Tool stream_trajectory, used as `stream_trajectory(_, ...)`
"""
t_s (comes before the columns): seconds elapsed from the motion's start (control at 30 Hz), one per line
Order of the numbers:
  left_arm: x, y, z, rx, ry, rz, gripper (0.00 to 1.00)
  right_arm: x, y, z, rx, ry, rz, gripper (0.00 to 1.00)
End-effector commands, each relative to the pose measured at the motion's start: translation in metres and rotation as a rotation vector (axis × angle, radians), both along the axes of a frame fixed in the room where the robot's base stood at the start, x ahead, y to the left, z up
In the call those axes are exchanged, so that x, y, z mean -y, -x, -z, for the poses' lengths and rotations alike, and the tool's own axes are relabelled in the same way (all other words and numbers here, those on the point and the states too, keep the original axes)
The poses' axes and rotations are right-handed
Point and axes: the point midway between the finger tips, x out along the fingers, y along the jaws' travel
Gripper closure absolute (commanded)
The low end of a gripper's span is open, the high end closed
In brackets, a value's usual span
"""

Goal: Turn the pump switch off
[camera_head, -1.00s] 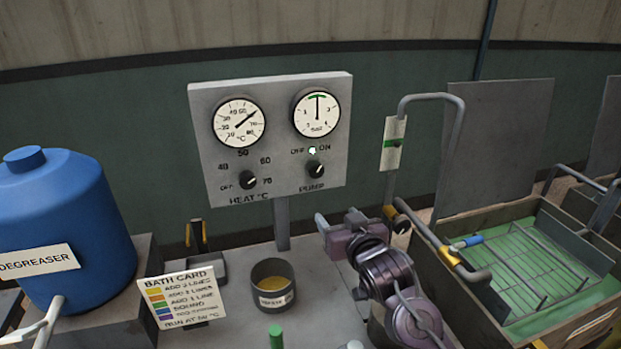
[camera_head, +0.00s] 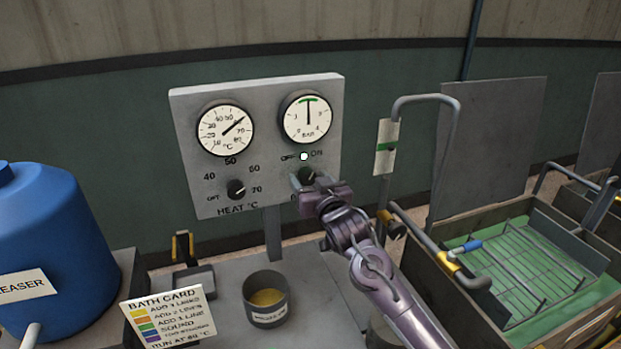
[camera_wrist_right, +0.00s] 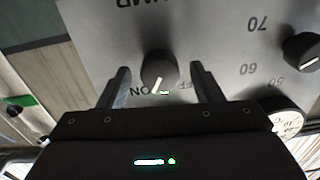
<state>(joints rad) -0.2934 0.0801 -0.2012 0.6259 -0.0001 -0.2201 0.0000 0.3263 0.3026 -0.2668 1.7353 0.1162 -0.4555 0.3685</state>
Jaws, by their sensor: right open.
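The pump switch (camera_head: 306,174) is a dark round knob at the lower right of the grey control panel (camera_head: 255,175). My right gripper (camera_head: 316,187) is in front of it and partly hides it and the PUMP label. In the right wrist view, turned upside down, the knob (camera_wrist_right: 158,66) sits between the two open fingers (camera_wrist_right: 160,78), with a gap on each side. Its white pointer mark is toward the ON lettering. A small lit lamp (camera_head: 303,156) shows between OFF and ON. My left gripper is not in view.
The HEAT knob (camera_head: 236,189) is left of the pump switch, below two gauges. A bent grey pipe (camera_head: 438,98) stands right of the panel, beside a green-floored tank (camera_head: 438,268). A cup (camera_head: 266,312), bath card (camera_head: 168,318) and blue drum (camera_head: 55,255) are lower left.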

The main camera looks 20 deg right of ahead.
Motion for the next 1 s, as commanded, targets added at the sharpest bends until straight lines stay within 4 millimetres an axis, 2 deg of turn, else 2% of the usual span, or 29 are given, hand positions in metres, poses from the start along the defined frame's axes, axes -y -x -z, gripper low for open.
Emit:
stream_trajectory(0.07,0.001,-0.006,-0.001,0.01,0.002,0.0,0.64,0.0,0.0,0.0,0.0,0.0,0.0,0.41)
stream_trajectory(0.17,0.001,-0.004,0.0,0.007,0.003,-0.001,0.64,0.0,0.0,0.0,0.0,0.0,0.0,0.41)
stream_trajectory(0.5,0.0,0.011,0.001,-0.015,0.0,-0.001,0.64,0.0,0.0,0.0,0.0,0.0,0.0,0.85)
stream_trajectory(0.77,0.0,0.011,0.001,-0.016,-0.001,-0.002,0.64,0.0,0.0,0.0,0.0,0.024,0.0,0.85)
stream_trajectory(1.0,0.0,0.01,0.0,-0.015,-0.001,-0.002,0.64,0.0,0.0,0.0,0.004,0.141,0.0,0.85)
